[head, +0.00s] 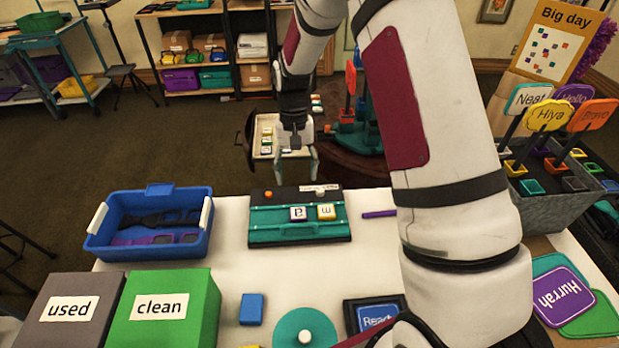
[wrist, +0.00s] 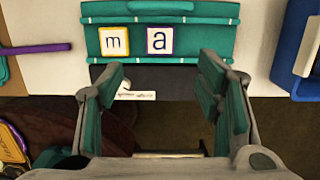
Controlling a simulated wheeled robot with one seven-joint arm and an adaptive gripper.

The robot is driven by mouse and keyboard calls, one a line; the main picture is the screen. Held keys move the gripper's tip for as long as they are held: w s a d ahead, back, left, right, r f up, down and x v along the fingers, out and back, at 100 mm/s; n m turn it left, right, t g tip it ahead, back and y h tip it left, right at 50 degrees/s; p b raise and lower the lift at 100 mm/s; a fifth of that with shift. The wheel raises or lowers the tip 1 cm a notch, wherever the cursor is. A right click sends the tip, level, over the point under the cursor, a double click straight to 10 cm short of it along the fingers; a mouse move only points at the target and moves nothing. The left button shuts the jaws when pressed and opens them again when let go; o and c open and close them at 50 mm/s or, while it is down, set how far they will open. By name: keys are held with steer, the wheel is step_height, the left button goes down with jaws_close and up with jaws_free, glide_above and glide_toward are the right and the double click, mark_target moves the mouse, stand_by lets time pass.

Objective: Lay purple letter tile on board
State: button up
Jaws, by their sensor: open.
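The purple-edged letter tile "a" (head: 298,213) lies on the teal and dark board (head: 268,237), beside the yellow-edged tile "m" (head: 327,211). In the wrist view the purple tile (wrist: 160,41) and the yellow tile (wrist: 114,41) sit side by side on a teal strip of the board (wrist: 215,42). My gripper (head: 297,165) is behind the board's far edge, apart from the tile. In the wrist view my gripper (wrist: 165,82) has its fingers spread wide, with nothing between them.
A tray with several tiles (head: 266,150) is behind the board, left of my gripper. A blue bin (head: 150,254) stands left of the board, and a purple stick (head: 379,213) lies to its right. Used (head: 60,318) and clean (head: 165,320) boxes stand front left.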

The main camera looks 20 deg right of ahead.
steer(key=s+r+n+t, duration=0.1)
steer(key=s+r+t, duration=0.1)
steer(key=s+r, duration=0.85)
steer(key=s+r+n+t, duration=0.1)
steer(key=s+r+t, duration=0.2)
steer(key=s+r, duration=0.75)
steer(key=s+r+n+t, duration=0.1)
steer(key=s+r+t, duration=0.1)
steer(key=s+r, duration=0.2)
steer(key=s, duration=0.3)
steer(key=shift+a+r+n+h, duration=0.2)
steer(key=shift+r+n+h, duration=0.05)
steer(key=shift+n+h, duration=0.05)
